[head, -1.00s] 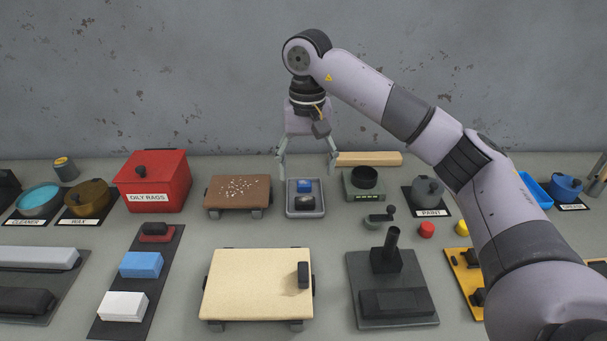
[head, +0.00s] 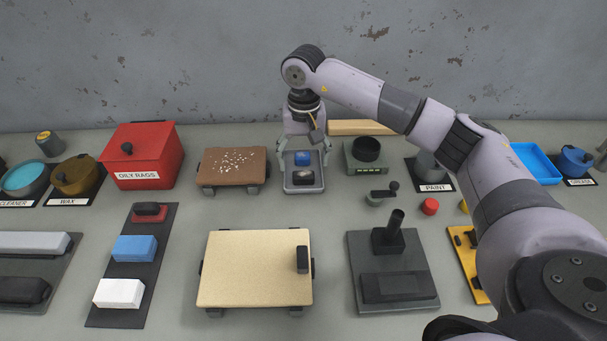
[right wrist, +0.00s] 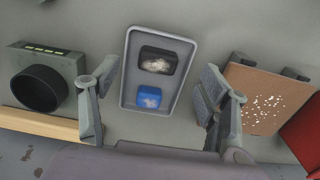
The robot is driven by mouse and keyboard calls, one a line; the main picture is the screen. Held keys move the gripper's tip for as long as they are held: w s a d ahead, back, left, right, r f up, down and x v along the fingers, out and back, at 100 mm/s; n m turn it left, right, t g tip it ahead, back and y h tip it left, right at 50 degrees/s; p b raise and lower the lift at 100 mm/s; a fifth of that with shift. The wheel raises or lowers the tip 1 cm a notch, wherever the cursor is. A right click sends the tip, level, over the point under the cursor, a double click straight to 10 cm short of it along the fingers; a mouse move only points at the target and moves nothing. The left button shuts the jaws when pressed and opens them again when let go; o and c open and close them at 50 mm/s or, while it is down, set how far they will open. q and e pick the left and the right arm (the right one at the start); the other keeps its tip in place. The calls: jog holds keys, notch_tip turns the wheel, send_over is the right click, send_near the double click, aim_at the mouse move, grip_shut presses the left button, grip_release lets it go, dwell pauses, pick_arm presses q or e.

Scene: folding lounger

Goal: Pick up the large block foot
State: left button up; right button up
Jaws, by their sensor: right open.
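A grey tray (head: 304,188) at the back middle holds a blue block (head: 302,158) and a black block (head: 303,178) with a whitish, glossy top. Both also show in the right wrist view, the black block (right wrist: 158,60) larger than the blue block (right wrist: 149,98). No label marks either as the large block foot. My right gripper (head: 304,166) is open and points down over the tray. In the right wrist view its fingers (right wrist: 158,82) stand apart on either side of the tray, touching neither block. My left gripper is not in view.
A brown speckled board (head: 232,180) lies left of the tray, and a green-grey device with a black cup (head: 366,150) stands right. A wooden bar (head: 360,127) lies behind. A pale board (head: 255,268) and a dark stand (head: 393,285) are in front. Bare bench separates them.

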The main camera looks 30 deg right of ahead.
aim_at(304, 177)
jog(key=shift+f, duration=0.45)
jog(key=f, duration=0.1)
jog(key=f+p, duration=0.1)
jog(key=f, duration=0.1)
jog(key=f+p, duration=0.1)
jog(key=shift+w+d+f, duration=0.1)
jog(key=shift+w+f, duration=0.15)
jog(key=shift+f, duration=0.25)
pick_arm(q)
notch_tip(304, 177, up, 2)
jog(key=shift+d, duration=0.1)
pick_arm(e)
jog(key=shift+c, duration=0.2)
jog(key=c, duration=1)
jog(key=shift+r, duration=0.1)
jog(key=shift+c, duration=0.2)
